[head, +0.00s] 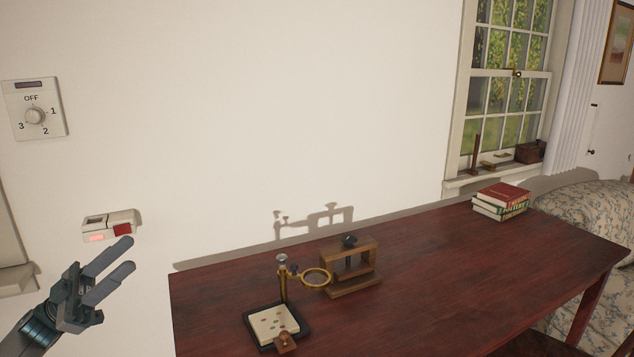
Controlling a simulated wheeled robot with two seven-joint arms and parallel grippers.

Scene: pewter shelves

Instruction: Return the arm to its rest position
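My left gripper (120,257) is at the lower left, in front of the white wall and to the left of the wooden table. Its two grey fingers point up and to the right and stand apart, with nothing between them. The fingertips appear just below a small wall switch box (109,225) with a red button and a lit red patch; I cannot tell whether they touch it. My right gripper is not in view.
A dark red table (430,270) fills the lower right. It holds a brass ring stand (283,285), a wooden frame (352,268) and stacked books (501,201). A dial (35,115) is on the wall at left. The table's middle right is clear.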

